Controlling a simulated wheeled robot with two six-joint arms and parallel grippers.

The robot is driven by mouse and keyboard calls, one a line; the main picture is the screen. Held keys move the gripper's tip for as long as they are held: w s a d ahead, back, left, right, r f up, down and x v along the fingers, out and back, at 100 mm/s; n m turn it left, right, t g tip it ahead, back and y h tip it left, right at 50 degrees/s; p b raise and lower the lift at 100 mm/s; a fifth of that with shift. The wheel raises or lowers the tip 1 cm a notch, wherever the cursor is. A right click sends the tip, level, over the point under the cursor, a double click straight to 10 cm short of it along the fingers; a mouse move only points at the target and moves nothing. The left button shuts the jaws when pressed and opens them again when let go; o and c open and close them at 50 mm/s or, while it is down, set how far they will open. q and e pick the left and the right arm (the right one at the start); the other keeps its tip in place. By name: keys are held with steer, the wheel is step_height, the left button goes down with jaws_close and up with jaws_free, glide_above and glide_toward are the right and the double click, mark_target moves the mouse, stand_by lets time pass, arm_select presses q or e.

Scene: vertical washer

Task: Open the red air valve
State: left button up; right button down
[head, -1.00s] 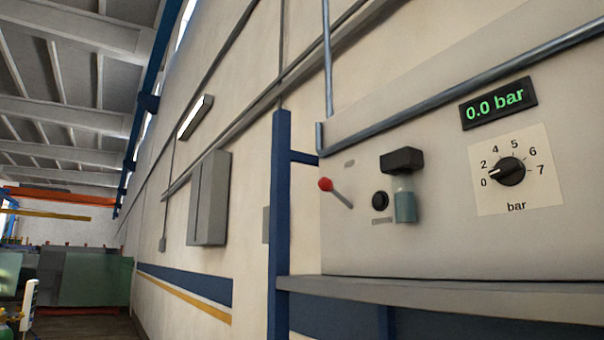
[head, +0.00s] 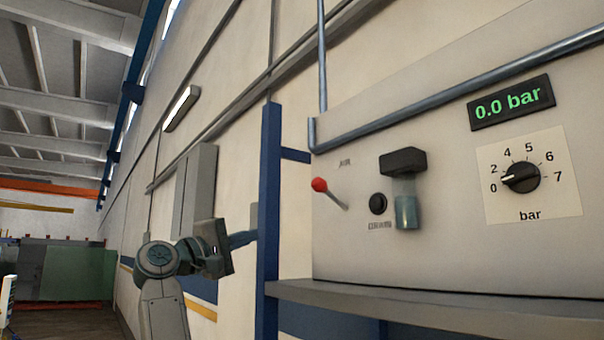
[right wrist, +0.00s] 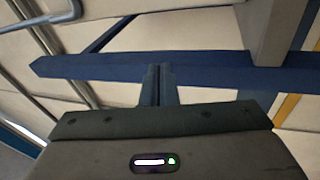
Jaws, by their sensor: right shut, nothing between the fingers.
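The red air valve (head: 319,185) is a thin lever with a red ball end on the grey panel in the head view. The lever slopes from the red ball at upper left down to its lower right end. Small "AIR" lettering sits above it. My right gripper (head: 250,237) is in the head view, left of and below the valve, beside the blue post. Its fingers are shut and empty and point right. They also show in the right wrist view (right wrist: 159,80), in front of a blue beam. I cannot tell whether they touch it. My left gripper is not in view.
The blue post (head: 270,200) stands between my right gripper and the panel (head: 440,255). A grey shelf (head: 430,301) juts out below. A black button (head: 377,203), a bottle unit (head: 405,212), a bar dial (head: 521,177) and a "0.0 bar" display (head: 511,102) are right of the valve.

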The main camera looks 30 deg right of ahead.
mark_target(332, 195)
steer(key=s+a+r+m+t+y, duration=0.1)
steer(key=s+a+r+m+y, duration=0.1)
steer(key=s+r+m, duration=0.5)
steer(key=s+r+y, duration=0.1)
steer(key=s+r, duration=0.4)
steer(key=r, duration=0.2)
steer(key=shift+s+m+p, duration=0.25)
steer(key=shift+m+p, duration=0.1)
steer(key=shift+m, duration=0.05)
steer(key=shift+a, duration=0.1)
steer(key=f+p+x, duration=0.1)
steer(key=p+x, duration=0.4)
steer(key=x, duration=0.5)
steer(key=shift+s+f+p, duration=0.45)
steer(key=shift+s+f, duration=0.6)
steer(key=shift+s, duration=0.2)
steer(key=shift+a, duration=0.1)
